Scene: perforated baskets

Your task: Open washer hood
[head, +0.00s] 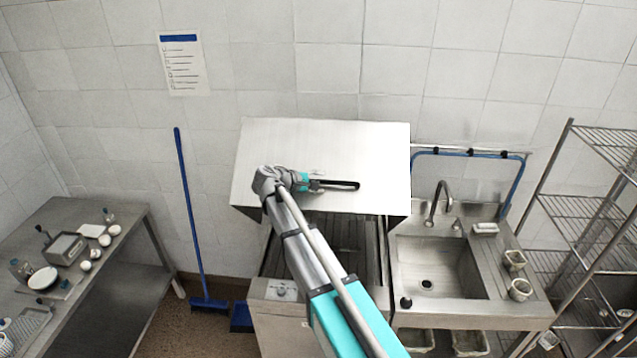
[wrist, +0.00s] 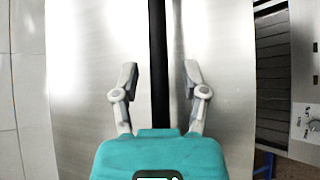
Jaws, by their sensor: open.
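The washer hood (head: 290,140) is a box of brushed steel in the middle of the head view. It stands raised above the washer's base (head: 280,293), and the slatted bed shows under its front edge. A dark bar handle (head: 345,185) lies across the hood's front face. In the wrist view the handle (wrist: 157,45) runs between my two fingers against the steel hood (wrist: 95,70). My gripper (head: 314,184) is at the handle's left part in the head view. Its fingers (wrist: 160,80) are spread to either side of the bar, with gaps on both sides.
A sink (head: 440,265) with a tap adjoins the washer on the right, and wire shelving (head: 590,200) stands beyond it. A steel table (head: 128,215) with dishes is on the left. A blue broom (head: 188,210) leans on the wall between table and washer.

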